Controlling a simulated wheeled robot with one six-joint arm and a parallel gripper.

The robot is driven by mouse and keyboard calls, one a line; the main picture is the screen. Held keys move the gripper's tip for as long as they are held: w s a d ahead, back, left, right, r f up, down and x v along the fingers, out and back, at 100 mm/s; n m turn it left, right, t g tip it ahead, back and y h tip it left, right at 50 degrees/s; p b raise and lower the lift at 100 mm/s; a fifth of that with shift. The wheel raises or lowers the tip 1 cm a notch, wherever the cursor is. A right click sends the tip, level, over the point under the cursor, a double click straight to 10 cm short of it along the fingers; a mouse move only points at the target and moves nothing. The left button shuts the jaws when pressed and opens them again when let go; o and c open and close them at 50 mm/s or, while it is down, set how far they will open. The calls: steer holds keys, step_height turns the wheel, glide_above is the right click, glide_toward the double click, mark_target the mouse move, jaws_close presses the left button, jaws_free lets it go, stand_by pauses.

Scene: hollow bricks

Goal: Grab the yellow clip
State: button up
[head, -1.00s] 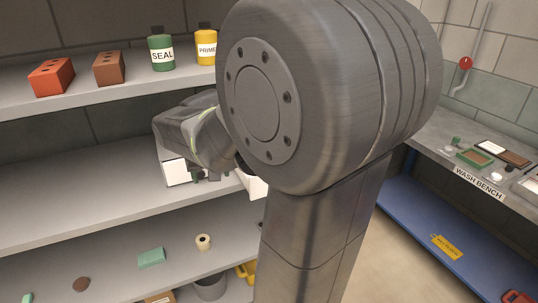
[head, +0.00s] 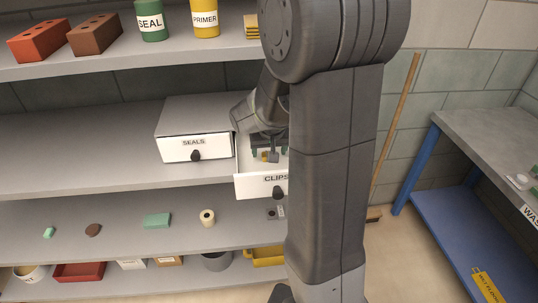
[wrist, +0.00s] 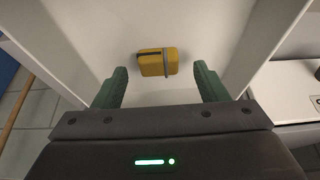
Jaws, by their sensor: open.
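The yellow clip (wrist: 152,65), a small yellow block with dark bands, lies on the white floor of the open drawer labelled CLIPS (head: 258,187). In the wrist view it is between and just beyond the tips of my gripper (wrist: 161,80), whose two green fingers are spread wide with nothing between them. My arm hides the drawer's right part.
A closed SEALS drawer (head: 195,148) stands directly left. The drawer walls (wrist: 240,45) flank my fingers. Bricks (head: 38,40) and labelled bottles (head: 152,22) stand on the shelf above. Small items, such as a green block (head: 157,220), lie below. A blue-framed bench (head: 440,225) is at right.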

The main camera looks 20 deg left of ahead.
steer(key=shift+w+a+f, duration=0.1)
steer(key=shift+w+f, duration=0.15)
steer(key=shift+f, duration=0.4)
steer(key=c, duration=1)
steer(key=shift+c, duration=0.2)
steer(key=shift+r, duration=0.15)
